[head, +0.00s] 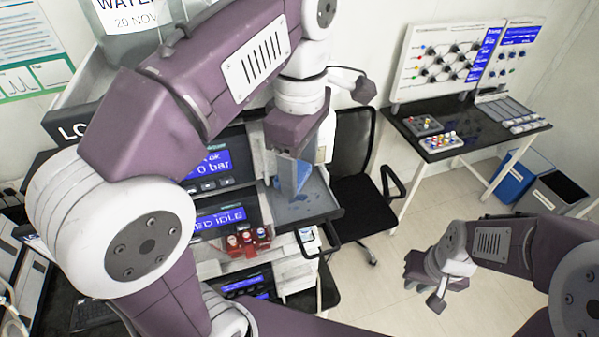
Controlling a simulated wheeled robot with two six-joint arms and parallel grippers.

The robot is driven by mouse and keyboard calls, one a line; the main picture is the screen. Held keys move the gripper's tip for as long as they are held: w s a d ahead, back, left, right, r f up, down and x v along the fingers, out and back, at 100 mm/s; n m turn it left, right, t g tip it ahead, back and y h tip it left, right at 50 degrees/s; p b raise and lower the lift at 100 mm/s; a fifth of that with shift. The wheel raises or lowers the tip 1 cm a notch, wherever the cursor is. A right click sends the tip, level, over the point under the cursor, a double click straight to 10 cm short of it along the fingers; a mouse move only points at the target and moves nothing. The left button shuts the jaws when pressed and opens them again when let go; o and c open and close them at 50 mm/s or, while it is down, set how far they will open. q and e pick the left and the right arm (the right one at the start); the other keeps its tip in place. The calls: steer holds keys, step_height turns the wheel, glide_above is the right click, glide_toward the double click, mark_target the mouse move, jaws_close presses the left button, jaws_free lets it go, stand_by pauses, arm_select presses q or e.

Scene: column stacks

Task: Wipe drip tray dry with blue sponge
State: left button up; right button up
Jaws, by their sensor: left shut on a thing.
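My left gripper (297,158) points down over the drip tray and is shut on the blue sponge (289,178). The sponge hangs upright below the fingers. Its lower edge is at or just above the tray surface; I cannot tell if it touches. The drip tray (325,204) is a shallow grey tray with a dark rim, sticking out from the instrument stack. Dark bluish wet patches show on its floor near the sponge. The sponge and gripper hide part of the tray's back. My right gripper (434,284) is low over the floor at right, far from the tray.
A red rack with vials (247,240) stands left of and below the tray. A black chair (358,185) is close behind the tray on the right. A dark side table (470,135) with vial racks stands further back.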

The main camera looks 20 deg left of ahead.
arm_select(q)
steer(key=shift+r, duration=1.5)
steer(key=f, duration=0.2)
steer(key=d+f+b, duration=0.1)
steer(key=f, duration=0.1)
steer(key=w+d+f+b, duration=0.1)
steer(key=f, duration=0.1)
steer(key=shift+w+f, duration=0.1)
steer(key=shift+f, duration=0.2)
steer(key=shift+f+b, duration=0.2)
steer(key=shift+b, duration=0.25)
steer(key=shift+w+d+f, duration=0.1)
steer(key=shift+w+d, duration=0.05)
